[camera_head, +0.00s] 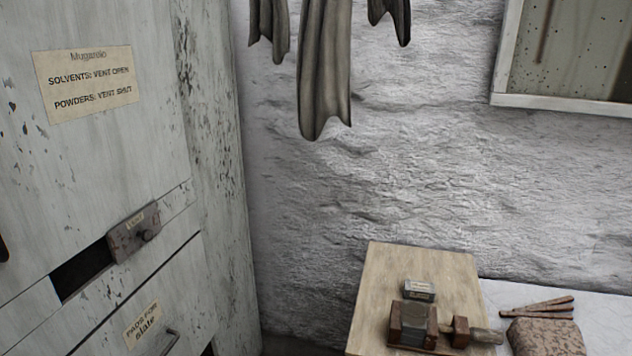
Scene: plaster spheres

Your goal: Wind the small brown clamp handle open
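A small clamp (411,324) with brown end blocks and a greyish middle sits on the light wooden table top (385,275) at the lower right. A small brown piece (460,332), which looks like its handle, sticks out on its right side. A pale grey-brown piece (487,336) lies just right of it; I cannot tell whether it is joined to the handle. How far the clamp is wound cannot be seen. Neither of my grippers shows in the head view.
A small labelled box (419,290) stands behind the clamp. A tall cabinet (110,160) with a sliding vent cover (134,234) fills the left. Grey cloths (325,75) hang above.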

